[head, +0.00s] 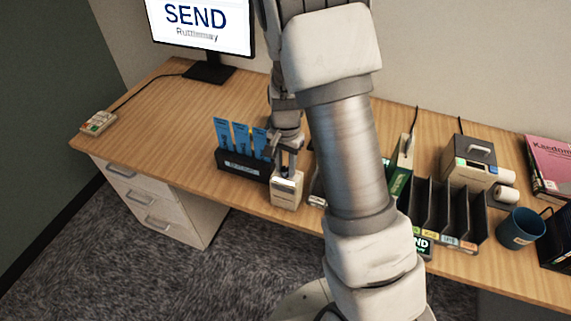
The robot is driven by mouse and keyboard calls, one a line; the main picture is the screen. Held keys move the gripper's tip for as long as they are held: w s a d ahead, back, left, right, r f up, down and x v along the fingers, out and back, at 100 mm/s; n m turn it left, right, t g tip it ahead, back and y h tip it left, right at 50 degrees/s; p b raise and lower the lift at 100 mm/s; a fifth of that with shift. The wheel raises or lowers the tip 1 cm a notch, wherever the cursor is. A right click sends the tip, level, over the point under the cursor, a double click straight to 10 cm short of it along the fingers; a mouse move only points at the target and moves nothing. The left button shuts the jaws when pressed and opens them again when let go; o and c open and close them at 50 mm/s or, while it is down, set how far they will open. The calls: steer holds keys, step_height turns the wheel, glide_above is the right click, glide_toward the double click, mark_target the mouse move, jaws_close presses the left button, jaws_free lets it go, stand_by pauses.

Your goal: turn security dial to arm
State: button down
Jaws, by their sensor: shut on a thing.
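A small cream box (286,194) stands at the front edge of the desk, just right of a dark holder with blue cards. It looks like the security unit, but its label is too small to read. My gripper (286,168) points down at the top of this box, with its fingertips close together there. It is shut on a small part at the box's top, which seems to be the dial. The fingers hide the dial, and I cannot tell which way it points.
The dark holder with blue cards (238,160) stands close left of my gripper. A black slotted sorter (447,209), a blue mug (516,228) and a grey device (470,160) stand right. A keypad (98,122) lies far left. The desk's left part (160,115) is clear.

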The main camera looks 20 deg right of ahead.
mark_target(286, 169)
stand_by(0.4)
steer(key=c, duration=0.6)
jaws_free()
step_height(286, 169, up, 18)
steer(key=p, duration=0.1)
steer(key=shift+f+p, duration=0.25)
steer(key=shift+p, duration=0.1)
